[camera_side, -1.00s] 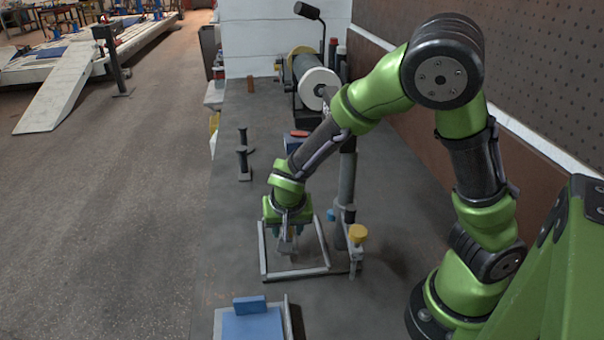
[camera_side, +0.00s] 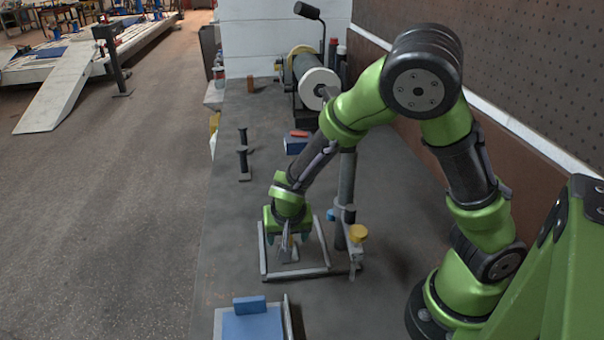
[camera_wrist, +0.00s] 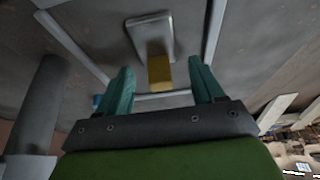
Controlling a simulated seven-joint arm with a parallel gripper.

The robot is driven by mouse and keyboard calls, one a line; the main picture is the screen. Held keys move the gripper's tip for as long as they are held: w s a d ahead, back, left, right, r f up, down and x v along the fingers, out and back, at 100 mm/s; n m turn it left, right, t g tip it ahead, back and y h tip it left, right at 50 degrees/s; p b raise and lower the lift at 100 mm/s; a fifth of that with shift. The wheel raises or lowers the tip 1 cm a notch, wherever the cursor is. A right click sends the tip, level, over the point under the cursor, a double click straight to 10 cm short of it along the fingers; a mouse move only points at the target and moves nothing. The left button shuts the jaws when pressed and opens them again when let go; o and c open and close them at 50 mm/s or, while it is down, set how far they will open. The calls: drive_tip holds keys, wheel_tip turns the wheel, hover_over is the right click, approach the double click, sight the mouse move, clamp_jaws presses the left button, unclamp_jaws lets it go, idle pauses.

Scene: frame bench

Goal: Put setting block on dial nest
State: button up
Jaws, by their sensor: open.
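My gripper (camera_side: 287,239) is open and points down inside the metal frame on the bench. In the wrist view a brass-coloured block (camera_wrist: 160,73), which looks like the setting block, lies between my two teal fingers, with a gap on each side. It meets the end of a grey plate-like piece (camera_wrist: 151,32), perhaps the dial nest; I cannot tell whether the block rests on it or only overlaps it in view. The grey piece also shows below my gripper in the side view (camera_side: 289,256).
The metal frame (camera_side: 296,273) surrounds the spot. Black posts (camera_side: 243,160) stand behind left.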

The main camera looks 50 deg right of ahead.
drive_tip(key=v, duration=1.2)
drive_tip(key=s+d+r+n+t+y, duration=0.3)
drive_tip(key=s+r+n+t+y, duration=0.1)
drive_tip(key=s+r, duration=0.6)
drive_tip(key=shift+r+n+y, duration=0.5)
drive_tip(key=shift+y, duration=0.1)
